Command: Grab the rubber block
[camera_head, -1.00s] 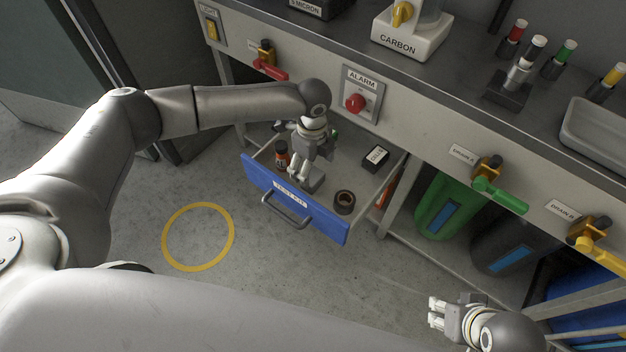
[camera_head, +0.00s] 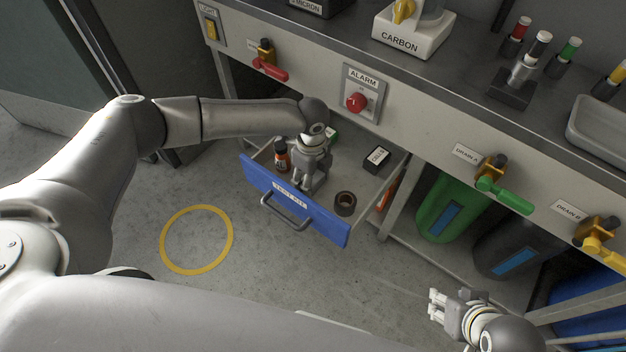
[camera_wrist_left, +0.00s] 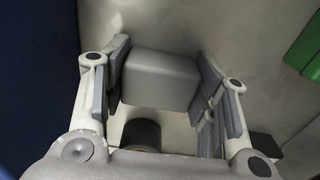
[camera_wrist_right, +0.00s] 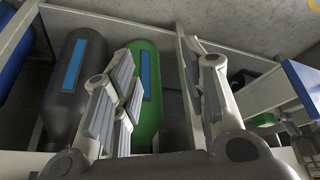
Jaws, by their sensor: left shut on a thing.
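The rubber block (camera_wrist_left: 160,78) is a grey, rounded block between the pads of my left gripper in the left wrist view. My left gripper (camera_head: 309,188) is inside the open blue-fronted drawer (camera_head: 262,181), pointing down, and is shut on the block. In the head view the gripper mostly hides the block. My right gripper (camera_head: 434,305) is open and empty, low at the right, away from the drawer; its spread fingers also show in the right wrist view (camera_wrist_right: 160,85).
The drawer also holds a black-capped bottle (camera_head: 281,156), a dark tape roll (camera_head: 345,203), a black labelled box (camera_head: 376,158) and a green item (camera_head: 331,134). The red alarm button (camera_head: 356,102) is on the bench front above. The floor left of the drawer is clear.

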